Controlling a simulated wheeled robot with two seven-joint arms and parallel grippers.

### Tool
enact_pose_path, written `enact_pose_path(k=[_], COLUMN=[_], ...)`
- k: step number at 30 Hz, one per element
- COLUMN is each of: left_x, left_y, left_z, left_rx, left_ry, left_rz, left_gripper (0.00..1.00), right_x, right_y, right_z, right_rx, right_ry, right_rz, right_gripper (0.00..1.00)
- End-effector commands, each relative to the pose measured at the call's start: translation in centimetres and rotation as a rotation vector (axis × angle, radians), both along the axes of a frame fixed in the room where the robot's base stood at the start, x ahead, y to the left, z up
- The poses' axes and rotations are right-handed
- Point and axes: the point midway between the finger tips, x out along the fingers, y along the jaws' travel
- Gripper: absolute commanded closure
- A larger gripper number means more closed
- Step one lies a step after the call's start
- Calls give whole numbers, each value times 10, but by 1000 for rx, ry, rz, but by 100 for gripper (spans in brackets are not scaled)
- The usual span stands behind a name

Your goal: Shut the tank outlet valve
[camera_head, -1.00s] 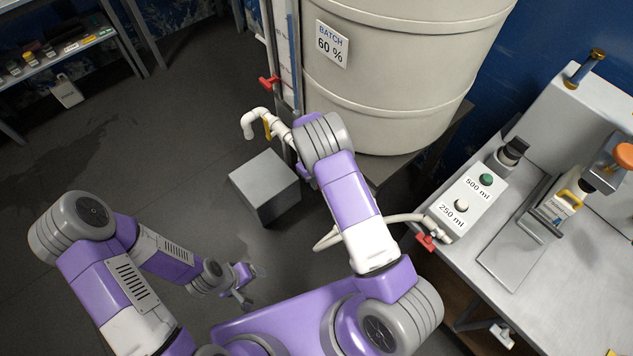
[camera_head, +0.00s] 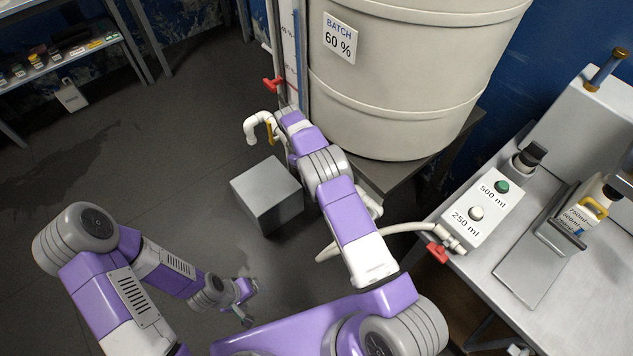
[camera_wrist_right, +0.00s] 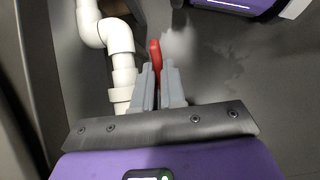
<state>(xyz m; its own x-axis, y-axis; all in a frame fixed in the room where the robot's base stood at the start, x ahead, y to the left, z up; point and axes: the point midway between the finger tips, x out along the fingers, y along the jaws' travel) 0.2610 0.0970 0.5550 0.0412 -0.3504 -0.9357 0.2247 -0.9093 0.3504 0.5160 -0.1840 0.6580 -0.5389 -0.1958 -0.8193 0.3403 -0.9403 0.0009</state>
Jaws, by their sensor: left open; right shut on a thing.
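The big cream tank (camera_head: 400,85) stands at the top middle, with a label reading BATCH 60 %. A white outlet pipe (camera_head: 252,127) with a yellow handle (camera_head: 270,129) shows at its lower left. My right arm reaches toward the tank's foot and hides its own gripper in the head view. In the right wrist view, my right gripper (camera_wrist_right: 158,85) is shut on a red lever (camera_wrist_right: 154,50), beside a bent white pipe (camera_wrist_right: 118,45). The valve body under the lever is hidden. My left gripper (camera_head: 244,303) is open and empty, low over the floor, away from the tank.
A grey block (camera_head: 267,193) stands on the floor below the white pipe. Another red handle (camera_head: 273,85) is on the level gauge.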

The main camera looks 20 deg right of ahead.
Motion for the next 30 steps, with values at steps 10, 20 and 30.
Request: enact_pose_path(k=[10, 20, 30], left_x=[0, 0, 0], left_y=[0, 0, 0], left_z=[-2, -2, -1], left_rx=[0, 0, 0], left_ry=[0, 0, 0], left_rz=[0, 0, 0], left_gripper=[23, 23, 23], right_x=[1, 1, 1], right_y=[0, 0, -1], right_z=[1, 1, 2], right_rx=[-5, -4, -3], right_ry=[8, 8, 9], right_rz=[1, 1, -1], right_gripper=[100, 64, 64])
